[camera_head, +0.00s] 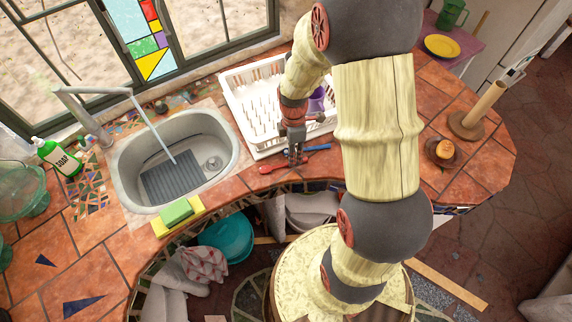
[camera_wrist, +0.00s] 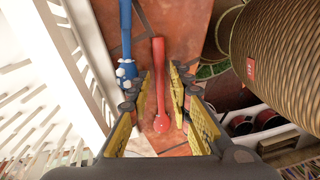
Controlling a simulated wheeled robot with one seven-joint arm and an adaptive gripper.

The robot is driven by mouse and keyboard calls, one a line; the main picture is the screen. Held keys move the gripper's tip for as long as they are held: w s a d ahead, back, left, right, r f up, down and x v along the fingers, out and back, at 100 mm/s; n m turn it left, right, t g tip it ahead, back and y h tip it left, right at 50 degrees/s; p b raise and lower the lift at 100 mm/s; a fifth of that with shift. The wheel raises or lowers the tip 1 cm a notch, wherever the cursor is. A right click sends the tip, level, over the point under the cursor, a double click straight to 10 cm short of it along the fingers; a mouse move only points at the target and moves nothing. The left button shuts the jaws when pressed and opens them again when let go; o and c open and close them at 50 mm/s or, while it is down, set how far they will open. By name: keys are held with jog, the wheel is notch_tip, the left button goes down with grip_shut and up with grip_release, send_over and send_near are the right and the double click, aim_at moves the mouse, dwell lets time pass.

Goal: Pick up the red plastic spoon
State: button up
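The red plastic spoon (camera_head: 267,169) lies on the terracotta tiles in front of the white dish rack, partly hidden by my gripper (camera_head: 295,158) in the head view. In the wrist view the spoon (camera_wrist: 160,75) runs lengthwise between the fingers, its round bowl toward the palm and its handle pointing up the picture. My gripper (camera_wrist: 159,90) is open, with yellow-padded fingers on both sides of the spoon and a visible gap on each side. I cannot tell how far the fingertips are above the counter.
A blue utensil (camera_wrist: 126,45) lies just left of the spoon in the wrist view. The white dish rack (camera_head: 240,97) stands close by, with a purple item inside. The sink (camera_head: 128,165) is to the left. The counter's curved front edge is near the spoon.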

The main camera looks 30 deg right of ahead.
jog(key=shift+f, duration=0.95)
jog(key=c, duration=0.4)
grip_shut()
